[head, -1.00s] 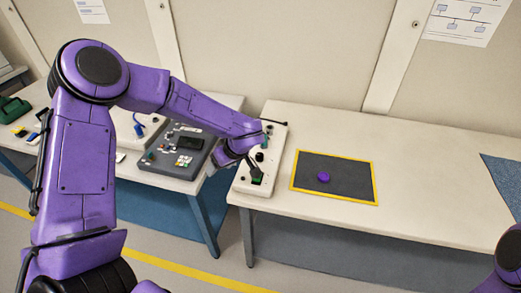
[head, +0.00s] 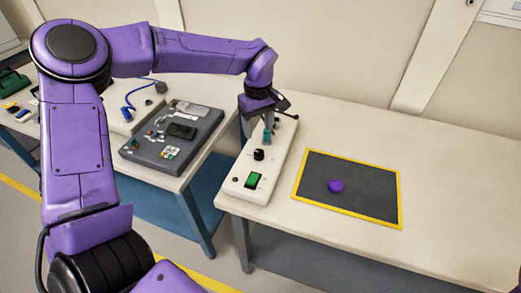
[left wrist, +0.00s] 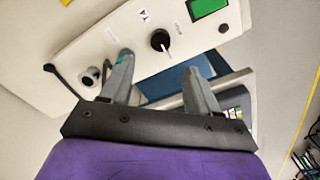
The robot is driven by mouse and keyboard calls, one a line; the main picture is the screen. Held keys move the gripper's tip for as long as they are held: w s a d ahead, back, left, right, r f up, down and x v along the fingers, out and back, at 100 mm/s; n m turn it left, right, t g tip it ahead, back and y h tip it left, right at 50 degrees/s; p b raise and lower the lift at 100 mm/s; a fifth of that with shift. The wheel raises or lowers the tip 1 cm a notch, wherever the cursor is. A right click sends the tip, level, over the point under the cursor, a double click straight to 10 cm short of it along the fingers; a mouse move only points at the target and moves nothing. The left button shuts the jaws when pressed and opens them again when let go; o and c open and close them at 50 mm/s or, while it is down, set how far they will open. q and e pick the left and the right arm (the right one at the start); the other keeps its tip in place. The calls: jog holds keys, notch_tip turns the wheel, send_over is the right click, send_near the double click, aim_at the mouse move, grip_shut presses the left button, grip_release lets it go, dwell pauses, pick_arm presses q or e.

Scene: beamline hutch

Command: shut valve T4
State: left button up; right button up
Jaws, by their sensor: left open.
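A long white control box (head: 228,190) lies on the bench. It carries a green rocker switch (head: 253,180), a black pointer knob (head: 259,154) and, at its far end, a thin black lever (head: 287,115). The labels are too small to read, so I cannot tell which control is T4. My left gripper (head: 268,133) is above the box's far half, past the knob. It also shows in the left wrist view (left wrist: 157,68), open, with the knob (left wrist: 160,40) beyond the fingertips and the lever (left wrist: 62,82) to the left. A teal patch shows at one fingertip. My right gripper is out of view.
A dark mat with a yellow border (head: 396,190) and a purple disc (head: 336,186) lie right of the box. A grey instrument (head: 172,137) sits on the bench to the left. A gap separates the benches. The right bench is mostly clear.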

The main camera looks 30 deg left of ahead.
aim_at(259, 152)
pick_arm(q)
notch_tip(259, 152, down, 9)
jog(key=shift+f, duration=0.15)
jog(key=shift+s, duration=0.1)
jog(key=shift+p, duration=0.3)
jog(key=c, duration=1)
